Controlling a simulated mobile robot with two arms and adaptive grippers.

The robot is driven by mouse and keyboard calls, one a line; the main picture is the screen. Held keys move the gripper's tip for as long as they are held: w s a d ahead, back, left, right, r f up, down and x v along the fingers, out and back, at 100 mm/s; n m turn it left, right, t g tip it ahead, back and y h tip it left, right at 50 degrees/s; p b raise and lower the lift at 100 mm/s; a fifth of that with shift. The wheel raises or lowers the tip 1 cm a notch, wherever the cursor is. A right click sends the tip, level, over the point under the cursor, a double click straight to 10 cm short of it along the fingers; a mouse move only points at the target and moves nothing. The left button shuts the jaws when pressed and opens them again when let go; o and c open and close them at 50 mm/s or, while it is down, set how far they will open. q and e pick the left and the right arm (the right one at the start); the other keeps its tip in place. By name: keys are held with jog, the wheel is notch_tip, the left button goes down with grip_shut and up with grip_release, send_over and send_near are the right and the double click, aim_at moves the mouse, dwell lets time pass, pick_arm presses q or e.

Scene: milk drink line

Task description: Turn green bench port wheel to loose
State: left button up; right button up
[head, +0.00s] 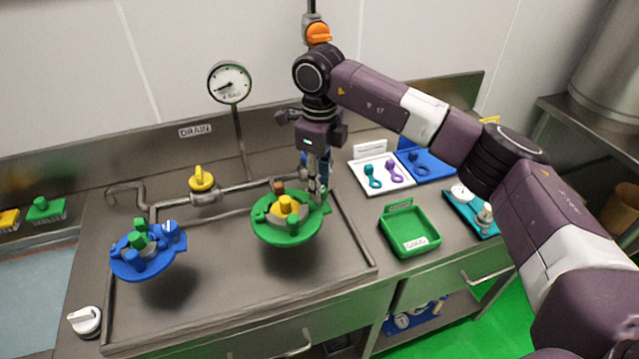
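The green bench port wheel (285,235) is a round green disc with several knobs on its rim and a yellow piece (286,205) on a grey hub at its centre. It stands over the steel bench, left of the green tray. My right gripper (321,195) points down at the wheel's right rim, with its fingertips at or very near a green knob there. Whether they touch it, and how far apart they are, I cannot tell. My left gripper is not in view.
A blue wheel (134,262) with a green centre stands on the left. A yellow-handled valve (202,180) and a gauge (229,82) are behind. A green tray (410,231), a white board (364,186) and a teal tray (477,223) are on the right.

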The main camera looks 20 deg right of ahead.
jog(key=o, duration=0.4)
notch_tip(320, 180, up, 12)
dwell(0.5)
